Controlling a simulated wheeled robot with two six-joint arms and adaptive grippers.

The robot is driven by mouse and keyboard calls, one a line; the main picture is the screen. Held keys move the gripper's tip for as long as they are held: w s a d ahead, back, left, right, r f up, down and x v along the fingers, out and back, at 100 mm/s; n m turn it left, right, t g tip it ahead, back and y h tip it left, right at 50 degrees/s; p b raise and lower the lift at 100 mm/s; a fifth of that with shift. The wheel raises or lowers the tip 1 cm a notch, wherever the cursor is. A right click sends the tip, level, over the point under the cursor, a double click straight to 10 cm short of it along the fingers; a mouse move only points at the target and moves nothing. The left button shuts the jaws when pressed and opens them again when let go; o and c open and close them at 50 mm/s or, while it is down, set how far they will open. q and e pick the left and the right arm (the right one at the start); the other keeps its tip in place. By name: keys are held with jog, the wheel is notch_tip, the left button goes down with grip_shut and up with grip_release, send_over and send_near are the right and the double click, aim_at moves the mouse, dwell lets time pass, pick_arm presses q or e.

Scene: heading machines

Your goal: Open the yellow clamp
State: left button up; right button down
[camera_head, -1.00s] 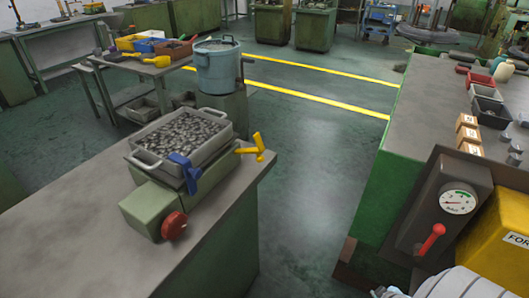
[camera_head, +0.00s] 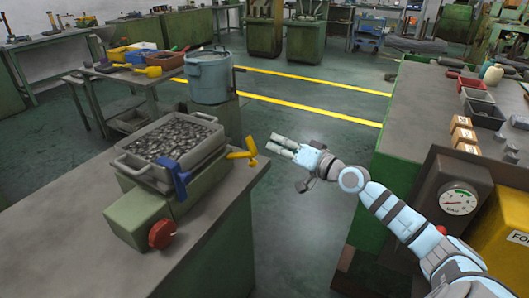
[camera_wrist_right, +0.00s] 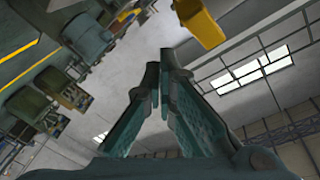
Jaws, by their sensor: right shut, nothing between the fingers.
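The yellow clamp (camera_head: 242,153) sits at the right end of the green fixture on the left bench, with its handle pointing up. A blue clamp (camera_head: 180,178) is on the fixture's near side. My right gripper (camera_head: 277,146) is just right of the yellow clamp, apart from it, over the floor beyond the bench edge. In the wrist view my right gripper (camera_wrist_right: 159,68) has its fingers together and empty. A yellow piece (camera_wrist_right: 200,22) at the top there looks like the clamp. My left gripper is out of view.
A metal tray of small parts (camera_head: 212,127) rests on the green fixture (camera_head: 138,217), which has a red knob (camera_head: 162,234). A blue pot (camera_head: 209,74) stands behind. The right bench (camera_head: 415,105) holds boxes and trays. Open floor lies between the benches.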

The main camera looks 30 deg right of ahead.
aim_at(240, 153)
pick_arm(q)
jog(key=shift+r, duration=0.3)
pick_arm(e)
jog(key=w+a+f, duration=0.1)
jog(key=a+f, duration=0.2)
jog(key=shift+w, duration=0.4)
pick_arm(q)
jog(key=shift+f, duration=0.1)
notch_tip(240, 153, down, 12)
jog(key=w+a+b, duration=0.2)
jog(key=b, duration=1)
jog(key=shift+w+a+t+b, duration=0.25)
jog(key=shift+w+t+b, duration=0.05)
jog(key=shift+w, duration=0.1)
pick_arm(e)
notch_tip(240, 153, down, 2)
jog(key=t, duration=0.2)
jog(key=shift+s+d+f+m+t+y, duration=0.1)
jog(key=shift+s+f+m+t+y, duration=0.05)
jog(key=shift+f+m+t+y, duration=0.2)
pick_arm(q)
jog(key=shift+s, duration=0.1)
pick_arm(e)
jog(key=shift+r, duration=0.1)
